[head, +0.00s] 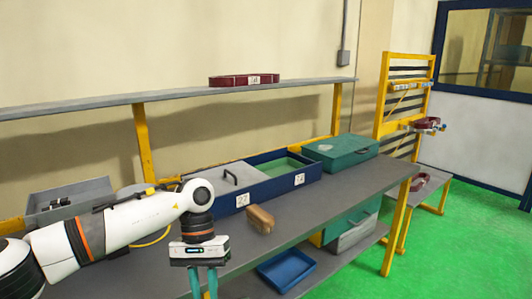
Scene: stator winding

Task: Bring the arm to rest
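My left arm comes in from the left over the workbench (345,200). Its gripper (203,285) points down at the bottom edge of the head view, near the bench's front edge. The two teal fingers stand apart with a gap between them, and nothing shows in the gap. The fingertips are cut off by the frame. My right gripper is not in view.
Behind are a blue divided tray (284,188), a green case (341,152) and a grey bin (68,199). A blue tray (286,270) sits on the lower shelf. A dark red ring (243,80) lies on the upper shelf.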

